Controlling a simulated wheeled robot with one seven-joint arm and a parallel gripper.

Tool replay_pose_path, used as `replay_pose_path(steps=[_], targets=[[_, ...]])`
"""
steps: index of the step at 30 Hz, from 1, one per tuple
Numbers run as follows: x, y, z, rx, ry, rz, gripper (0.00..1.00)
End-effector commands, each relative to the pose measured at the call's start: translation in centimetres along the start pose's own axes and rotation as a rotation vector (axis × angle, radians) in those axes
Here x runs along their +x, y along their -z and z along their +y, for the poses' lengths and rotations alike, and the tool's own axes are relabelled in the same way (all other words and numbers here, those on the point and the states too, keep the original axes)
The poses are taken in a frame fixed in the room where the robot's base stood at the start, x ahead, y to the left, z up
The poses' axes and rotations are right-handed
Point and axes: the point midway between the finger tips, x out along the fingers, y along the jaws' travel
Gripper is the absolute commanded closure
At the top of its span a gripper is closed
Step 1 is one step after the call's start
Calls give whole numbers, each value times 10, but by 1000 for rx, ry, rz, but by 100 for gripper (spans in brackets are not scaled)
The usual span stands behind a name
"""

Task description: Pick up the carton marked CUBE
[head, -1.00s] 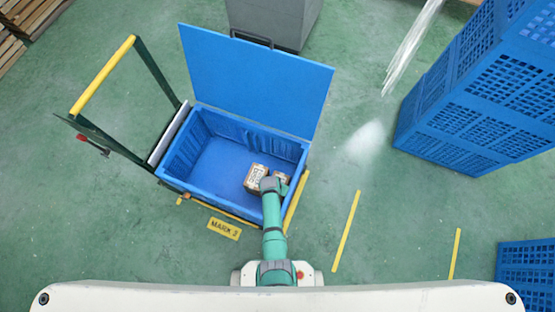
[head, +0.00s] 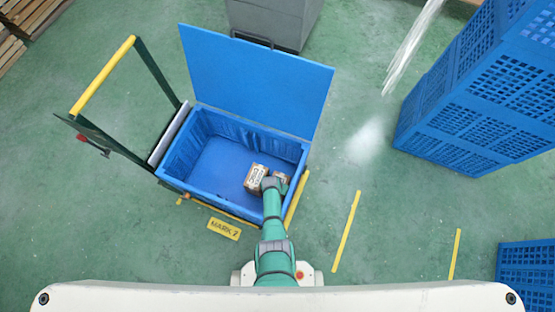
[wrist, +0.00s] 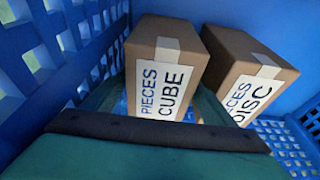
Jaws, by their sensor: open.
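The carton marked CUBE (wrist: 150,68) is a brown box with white tape and a white label reading PIECES CUBE, left of centre in the wrist view. A similar carton marked DISC (wrist: 228,70) stands to its right. My gripper (wrist: 160,94) is open, with one green finger toward each side of the CUBE carton; the right finger lies toward the gap between the cartons. I cannot tell whether the fingers touch it. In the head view, one carton (head: 255,176) shows inside the blue bin, and another (head: 281,177) is partly hidden by my arm; their labels are unreadable there.
The blue bin (head: 176,180) has its lid (head: 258,80) raised at the back. A cart with a yellow handle (head: 103,75) stands at its left. Blue mesh crates (head: 465,100) are stacked at the right. The bin's left floor is clear.

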Motion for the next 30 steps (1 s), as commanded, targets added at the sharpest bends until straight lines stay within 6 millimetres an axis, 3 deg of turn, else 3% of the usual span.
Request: replay_pose_path(steps=[19, 20, 28, 30], targets=[[4, -1, 0, 0, 0, 0, 22], [4, -1, 0, 0, 0, 0, 24], [4, -1, 0, -1, 0, 0, 89], [4, 0, -1, 0, 1, 2, 92]])
